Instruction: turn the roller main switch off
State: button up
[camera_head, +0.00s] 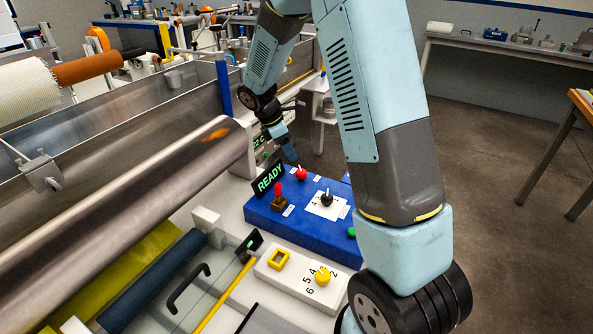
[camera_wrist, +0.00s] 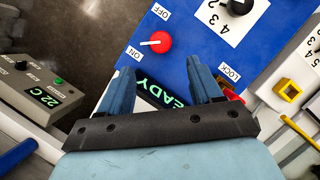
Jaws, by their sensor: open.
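The red knob (camera_wrist: 157,42) on the blue panel (camera_wrist: 190,25) has ON and OFF labels beside it in the wrist view. Its white pointer points left, closer to the ON label than to OFF. In the head view the red knob (camera_head: 301,174) sits near the back of the blue panel (camera_head: 262,217). My gripper (camera_wrist: 160,66) is open and empty, its fingertips just below the knob in the wrist picture. In the head view my gripper (camera_head: 289,154) hangs above the panel's back edge, apart from the knob as far as I can tell.
A green READY display (camera_head: 268,178) and a red lever (camera_head: 278,192) stand close by. A black knob (camera_head: 326,199) on a numbered plate is to the right. A grey box with a 22 C display (camera_wrist: 42,90) is left in the wrist view. A steel roller (camera_head: 130,205) lies left.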

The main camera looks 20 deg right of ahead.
aim_at(301, 171)
jog(key=x, duration=1)
jog(key=shift+d, duration=0.1)
jog(key=shift+c, duration=0.4)
